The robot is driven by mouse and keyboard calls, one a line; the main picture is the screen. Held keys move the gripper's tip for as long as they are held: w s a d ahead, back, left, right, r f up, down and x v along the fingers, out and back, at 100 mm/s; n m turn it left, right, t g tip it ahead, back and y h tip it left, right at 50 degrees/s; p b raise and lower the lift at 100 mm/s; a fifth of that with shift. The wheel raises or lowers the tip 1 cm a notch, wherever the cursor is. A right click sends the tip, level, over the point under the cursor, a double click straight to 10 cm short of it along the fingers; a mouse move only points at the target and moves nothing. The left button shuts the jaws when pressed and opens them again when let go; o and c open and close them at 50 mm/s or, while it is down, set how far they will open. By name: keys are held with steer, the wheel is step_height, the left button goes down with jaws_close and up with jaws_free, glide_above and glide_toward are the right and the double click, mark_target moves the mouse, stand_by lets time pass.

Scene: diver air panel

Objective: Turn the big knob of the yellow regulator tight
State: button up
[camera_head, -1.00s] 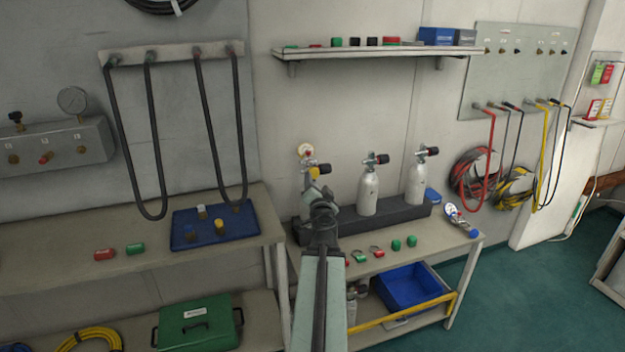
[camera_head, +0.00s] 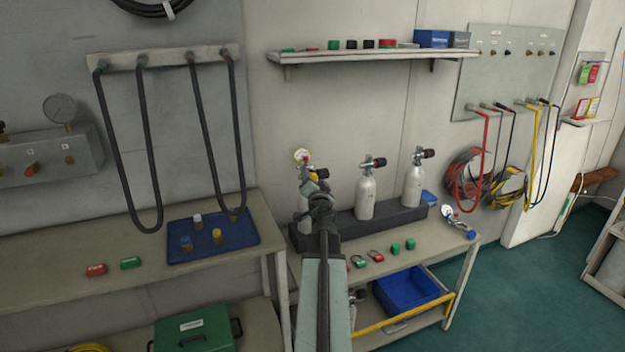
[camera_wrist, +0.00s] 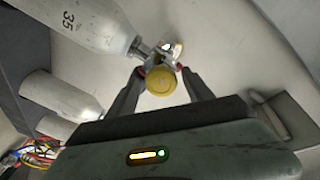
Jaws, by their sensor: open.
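The yellow regulator's big round knob (camera_wrist: 160,81) shows in the wrist view, facing me, with metal fittings behind it. It sits on the valve of the left silver cylinder (camera_head: 303,212), which is mostly behind my arm in the head view. My gripper (camera_wrist: 162,72) is open, with one dark finger on each side of the knob. I cannot tell whether either finger touches it. In the head view my gripper (camera_head: 317,188) overlaps the regulator and hides most of it. A small round gauge (camera_head: 302,156) shows just above.
Two more silver cylinders (camera_head: 365,195) (camera_head: 413,182) stand to the right in the dark rack (camera_head: 372,222). Red and green caps (camera_head: 378,257) lie on the bench front. A blue tray (camera_head: 185,253) with small fittings is on the left bench. A shelf (camera_head: 360,54) hangs above.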

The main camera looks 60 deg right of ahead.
steer(key=shift+w+a, duration=0.1)
steer(key=shift+w, duration=0.1)
jaws_close()
steer(key=shift+s+m+y+p, duration=0.1)
steer(key=shift+m+y+p, duration=0.25)
steer(key=shift+m, duration=1.05)
jaws_free()
